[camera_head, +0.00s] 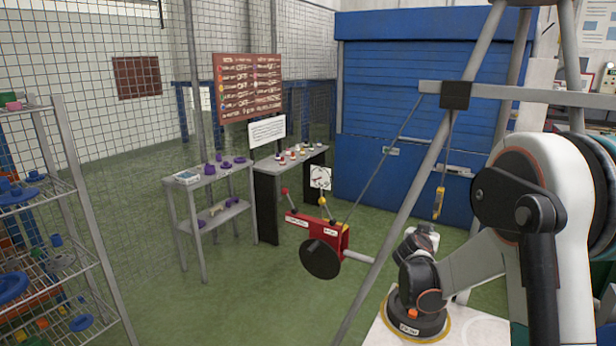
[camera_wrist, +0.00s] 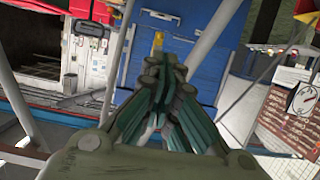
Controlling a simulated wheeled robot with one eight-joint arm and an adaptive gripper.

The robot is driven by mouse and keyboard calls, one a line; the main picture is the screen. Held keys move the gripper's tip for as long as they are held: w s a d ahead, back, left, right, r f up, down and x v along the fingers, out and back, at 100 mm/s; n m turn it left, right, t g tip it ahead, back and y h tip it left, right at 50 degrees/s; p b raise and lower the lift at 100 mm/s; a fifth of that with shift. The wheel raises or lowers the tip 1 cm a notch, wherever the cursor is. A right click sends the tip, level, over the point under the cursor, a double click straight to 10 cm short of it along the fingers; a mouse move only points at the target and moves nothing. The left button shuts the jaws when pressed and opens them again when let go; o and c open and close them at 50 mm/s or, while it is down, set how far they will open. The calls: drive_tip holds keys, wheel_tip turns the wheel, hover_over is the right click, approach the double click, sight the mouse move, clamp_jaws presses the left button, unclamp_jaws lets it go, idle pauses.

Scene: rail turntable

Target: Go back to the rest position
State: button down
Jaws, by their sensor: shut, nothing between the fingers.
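My gripper (camera_wrist: 163,72) shows in the wrist view with its fingers drawn together at the tips and nothing between them. It points toward the blue shutter (camera_wrist: 195,45), with open air around the fingertips. In the head view my white and black arm comes in from the right and bends down and left. The fingers are too small there to make out clearly.
A grey tripod frame (camera_head: 405,175) with a hanging yellow device (camera_head: 439,202) stands close to my arm. A red box with a black wheel (camera_head: 320,259) is left of it. Shelves (camera_head: 95,225) and small tables (camera_head: 205,178) stand farther left. Green floor between is clear.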

drive_tip(key=s+a+r+n+g+y, duration=0.15)
drive_tip(key=s+a+r, duration=0.25)
drive_tip(key=s, duration=0.5)
drive_tip(key=s+a+r+n+g+y, duration=0.15)
drive_tip(key=s+a+r, duration=0.3)
drive_tip(key=s, duration=0.55)
drive_tip(key=s+a+f+n+y, duration=0.1)
drive_tip(key=s+a, duration=0.2)
drive_tip(key=s, duration=0.5)
drive_tip(key=s+a+f+n+g+y, duration=0.1)
drive_tip(key=s+a, duration=0.3)
drive_tip(key=s, duration=0.4)
drive_tip(key=s+a+f+n+g+y, duration=0.1)
drive_tip(key=s+a+f+y, duration=0.1)
drive_tip(key=s, duration=0.5)
drive_tip(key=shift+s+a+n+y, duration=0.35)
drive_tip(key=shift+a+y, duration=0.25)
drive_tip(key=shift+a, duration=0.55)
